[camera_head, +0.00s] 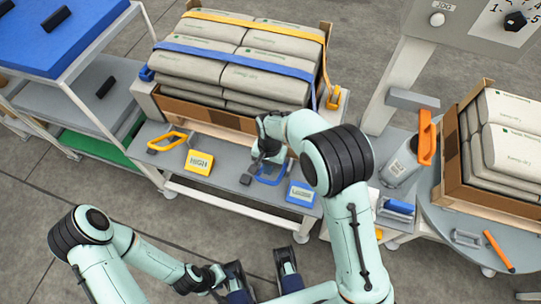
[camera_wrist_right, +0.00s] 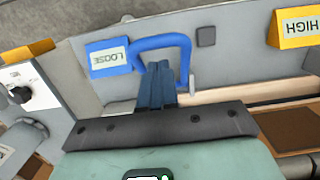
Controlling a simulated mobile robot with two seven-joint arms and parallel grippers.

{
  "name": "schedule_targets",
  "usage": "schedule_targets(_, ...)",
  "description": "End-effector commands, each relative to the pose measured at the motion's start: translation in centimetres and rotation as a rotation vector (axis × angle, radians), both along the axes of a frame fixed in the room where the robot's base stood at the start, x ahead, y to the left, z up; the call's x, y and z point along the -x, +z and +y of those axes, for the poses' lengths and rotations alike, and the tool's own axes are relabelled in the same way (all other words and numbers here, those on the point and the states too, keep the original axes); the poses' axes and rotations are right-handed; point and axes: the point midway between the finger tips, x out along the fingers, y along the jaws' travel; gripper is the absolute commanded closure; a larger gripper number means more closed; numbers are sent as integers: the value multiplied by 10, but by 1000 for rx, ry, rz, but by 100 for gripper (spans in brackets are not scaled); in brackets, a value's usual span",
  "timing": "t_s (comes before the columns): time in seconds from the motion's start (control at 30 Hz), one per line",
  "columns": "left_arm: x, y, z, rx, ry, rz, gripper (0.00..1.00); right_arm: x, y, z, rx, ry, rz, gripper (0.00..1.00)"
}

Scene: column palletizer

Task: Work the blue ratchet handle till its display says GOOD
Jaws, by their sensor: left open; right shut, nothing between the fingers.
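The blue ratchet handle (camera_head: 271,181) is a blue loop at the front edge of the pallet cart; in the right wrist view the loop (camera_wrist_right: 163,41) lies just beyond my fingertips. Its blue display (camera_head: 301,194) reads LOOSE in the right wrist view (camera_wrist_right: 109,57). My right gripper (camera_head: 266,160) is shut and empty, and its fingers (camera_wrist_right: 157,72) overlap the loop's opening; whether they touch the handle I cannot tell. My left gripper (camera_head: 261,268) is open and empty in front of the cart, away from the handle.
A yellow handle (camera_head: 168,142) and a yellow display (camera_head: 199,162) reading HIGH are further left on the cart. Strapped sacks (camera_head: 232,75) stand behind. A blue-topped shelf cart (camera_head: 65,35) is at left; a control post (camera_head: 400,85) and more sacks (camera_head: 510,140) are at right.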

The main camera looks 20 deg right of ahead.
Motion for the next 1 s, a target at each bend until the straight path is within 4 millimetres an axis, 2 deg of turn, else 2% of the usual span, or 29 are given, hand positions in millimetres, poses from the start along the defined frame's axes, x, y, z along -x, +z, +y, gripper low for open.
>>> schedule_targets(0.2, -1, -1, 0, 0, 1, -3, 57, 10, -9, 6, 0, -2, 0, 100)
schedule_targets(0.77, 0, 1, 0, 0, 0, -1, 57, 13, -13, 9, 21, 1, -29, 100)
schedule_targets(1.0, 2, 5, 0, 0, -1, 6, 57, 26, -30, 17, 100, 7, -138, 100)
